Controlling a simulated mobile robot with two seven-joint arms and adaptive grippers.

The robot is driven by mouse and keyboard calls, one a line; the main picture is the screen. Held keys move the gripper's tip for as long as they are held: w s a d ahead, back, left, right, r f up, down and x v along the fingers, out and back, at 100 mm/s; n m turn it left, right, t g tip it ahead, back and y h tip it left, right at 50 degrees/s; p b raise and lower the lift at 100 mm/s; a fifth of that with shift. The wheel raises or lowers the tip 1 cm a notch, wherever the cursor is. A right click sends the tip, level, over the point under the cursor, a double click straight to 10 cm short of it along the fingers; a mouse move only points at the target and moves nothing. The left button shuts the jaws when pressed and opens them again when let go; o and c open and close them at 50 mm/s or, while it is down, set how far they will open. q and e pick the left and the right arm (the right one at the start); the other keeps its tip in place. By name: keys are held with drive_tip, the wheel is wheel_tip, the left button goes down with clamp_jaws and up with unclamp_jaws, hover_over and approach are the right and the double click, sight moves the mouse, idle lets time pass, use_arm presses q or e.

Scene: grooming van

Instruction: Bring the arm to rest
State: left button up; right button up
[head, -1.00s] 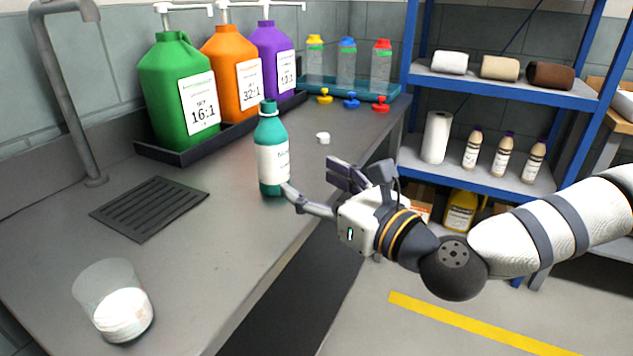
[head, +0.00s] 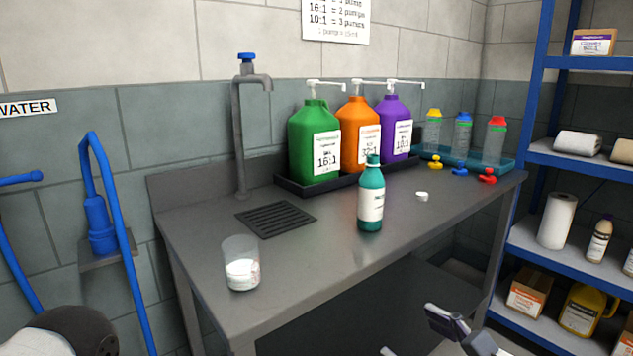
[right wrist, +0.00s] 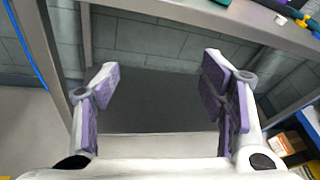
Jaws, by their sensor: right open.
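My right gripper (head: 412,336) is at the bottom edge of the head view, in front of the counter and below its top. In the right wrist view its two purple-padded fingers (right wrist: 160,80) are spread wide with nothing between them. The teal bottle (head: 370,200) with a white label stands upright on the grey counter (head: 320,250), clear of the gripper. Part of my left arm shows at the lower left of the head view, but its gripper does not.
The counter's front edge (right wrist: 230,22) crosses the top of the wrist view. A clear cup (head: 241,265) stands near the counter's left front. Green, orange and purple jugs (head: 312,150) stand in a black tray behind. A blue shelf (head: 560,255) is at the right.

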drive_tip(key=s+a+f+n+g, duration=0.3)
drive_tip(key=s+f+n+g, duration=0.1)
drive_tip(key=s+f+n, duration=0.3)
drive_tip(key=s+a+f+n+g, duration=0.2)
drive_tip(key=s+f+n+g, duration=0.2)
drive_tip(key=s+f, duration=0.45)
use_arm(q)
drive_tip(key=shift+t, duration=0.5)
drive_tip(key=w, duration=0.1)
drive_tip(key=w+r+p, duration=0.1)
drive_tip(key=w+r, duration=0.1)
drive_tip(key=w, duration=0.1)
drive_tip(key=shift+a+r+p, duration=0.15)
drive_tip(key=shift+a+p, duration=0.1)
drive_tip(key=shift+p, duration=0.15)
use_arm(e)
drive_tip(key=s+d+f+n+g+h, duration=0.2)
drive_tip(key=s+d+f+n, duration=0.1)
drive_tip(key=s+d+n, duration=0.1)
drive_tip(key=s+d+f+n+g+h, duration=0.2)
drive_tip(key=s+n, duration=0.4)
drive_tip(key=s, duration=0.3)
drive_tip(key=s+d+f+n+g+h, duration=0.2)
drive_tip(key=s+d+f+n+g, duration=0.2)
drive_tip(key=s+d+n, duration=0.2)
drive_tip(key=shift+s, duration=0.7)
